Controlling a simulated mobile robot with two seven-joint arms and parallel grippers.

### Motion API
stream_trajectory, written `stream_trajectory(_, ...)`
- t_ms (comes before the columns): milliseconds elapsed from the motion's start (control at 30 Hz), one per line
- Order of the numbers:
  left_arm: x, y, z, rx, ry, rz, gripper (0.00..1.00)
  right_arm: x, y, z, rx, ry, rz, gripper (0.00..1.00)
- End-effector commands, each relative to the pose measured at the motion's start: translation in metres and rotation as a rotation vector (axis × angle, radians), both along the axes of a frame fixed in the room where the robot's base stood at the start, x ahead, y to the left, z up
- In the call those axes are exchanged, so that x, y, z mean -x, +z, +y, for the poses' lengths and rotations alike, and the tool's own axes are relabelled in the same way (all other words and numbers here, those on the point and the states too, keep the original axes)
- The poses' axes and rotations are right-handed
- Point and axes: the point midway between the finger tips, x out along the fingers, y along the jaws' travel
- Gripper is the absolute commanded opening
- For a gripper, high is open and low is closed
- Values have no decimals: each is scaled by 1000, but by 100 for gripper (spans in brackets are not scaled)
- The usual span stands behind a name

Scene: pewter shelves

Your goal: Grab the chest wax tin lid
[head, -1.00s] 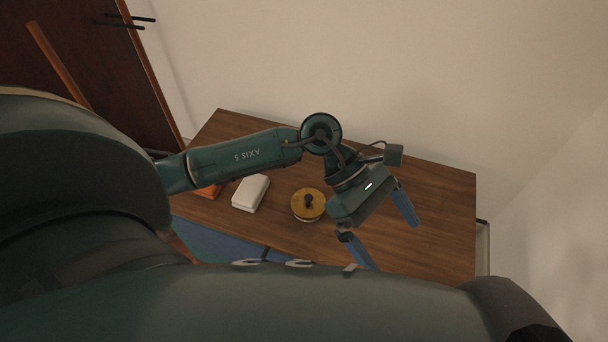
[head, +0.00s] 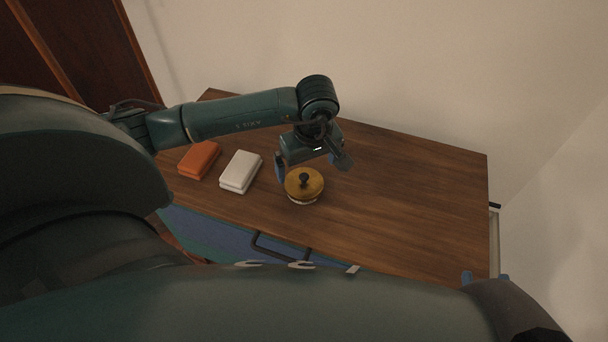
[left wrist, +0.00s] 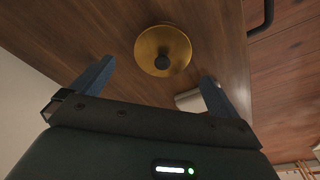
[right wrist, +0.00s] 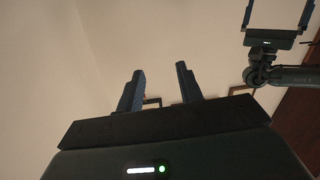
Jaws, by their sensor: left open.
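The chest wax tin lid (head: 312,191) is a round golden disc with a dark knob, on a pale tin on the wooden table. It also shows in the left wrist view (left wrist: 150,45), knob towards the camera. My left gripper (head: 312,172) is open and empty, just behind and above the lid. In the left wrist view, the lid lies ahead of and between the fingertips (left wrist: 156,72); no contact shows. My right gripper (right wrist: 160,72) is open and empty, facing a plain wall; its fingertips (head: 486,277) show at the lower right of the head view.
A white block-like item (head: 241,170) and an orange one (head: 199,158) lie left of the tin on the wooden table (head: 410,200). The table is clear to the right. A blue front with a dark handle (head: 280,252) is below the near edge. A wall stands behind.

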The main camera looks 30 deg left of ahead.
Motion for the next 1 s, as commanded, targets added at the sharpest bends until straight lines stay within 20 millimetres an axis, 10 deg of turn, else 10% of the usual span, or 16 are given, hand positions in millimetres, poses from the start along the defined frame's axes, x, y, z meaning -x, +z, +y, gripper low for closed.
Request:
stream_trajectory(300, -1, -44, 9, 3, 1, 1, 100, 0, -1, 5, -7, 22, -98, 36)
stream_trajectory(633, -2, -50, 10, 1, 0, 0, 100, 0, 1, 6, -9, 27, -117, 36)
stream_trajectory(1000, -2, -50, 10, 1, 0, 0, 71, 0, 1, 6, -9, 26, -116, 36)
